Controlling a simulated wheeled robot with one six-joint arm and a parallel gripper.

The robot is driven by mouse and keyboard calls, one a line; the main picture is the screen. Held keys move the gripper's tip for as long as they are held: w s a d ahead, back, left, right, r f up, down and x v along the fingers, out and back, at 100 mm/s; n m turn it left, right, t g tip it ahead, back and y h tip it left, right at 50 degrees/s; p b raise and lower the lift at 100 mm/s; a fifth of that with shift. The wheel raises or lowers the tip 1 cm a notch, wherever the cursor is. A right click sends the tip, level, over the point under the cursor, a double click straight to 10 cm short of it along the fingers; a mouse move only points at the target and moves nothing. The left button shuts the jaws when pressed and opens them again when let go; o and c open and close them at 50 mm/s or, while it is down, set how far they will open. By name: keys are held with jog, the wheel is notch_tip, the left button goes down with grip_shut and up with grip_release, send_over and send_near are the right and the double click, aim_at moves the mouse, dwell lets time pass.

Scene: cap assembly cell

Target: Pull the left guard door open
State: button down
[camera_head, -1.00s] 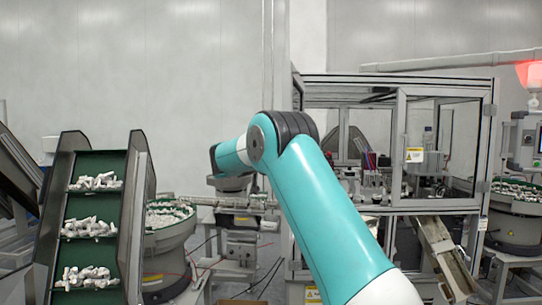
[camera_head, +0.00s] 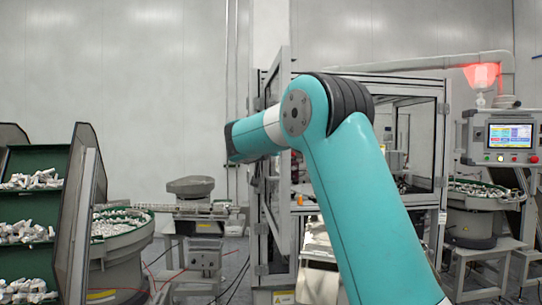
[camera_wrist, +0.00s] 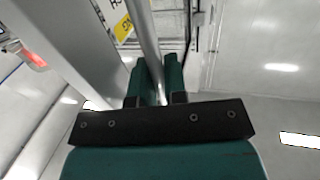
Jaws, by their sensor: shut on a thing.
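The left guard door (camera_head: 285,215) is a tall metal-framed panel at the left front of the machine cell. In the head view it stands turned outward, seen nearly edge-on, at an angle to the cell front. My arm crosses in front of the cell, and my gripper is hidden in that view. In the wrist view my gripper (camera_wrist: 156,75) has its two green fingers shut around a round metal bar (camera_wrist: 146,35), which looks like the door's handle. A yellow label (camera_wrist: 123,28) shows beside the bar.
A green-belted conveyor (camera_head: 28,205) with white parts and a bowl feeder (camera_head: 118,268) stand on the left. A control panel (camera_head: 509,137) and another bowl feeder (camera_head: 470,225) stand on the right. A red light (camera_head: 481,76) glows above.

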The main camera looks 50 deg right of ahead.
jog(key=c, duration=1.2)
grip_release()
jog(key=shift+s, duration=0.1)
jog(key=shift+b+v, duration=4.1)
jog(key=shift+v, duration=4.65)
jog(key=shift+r, duration=0.1)
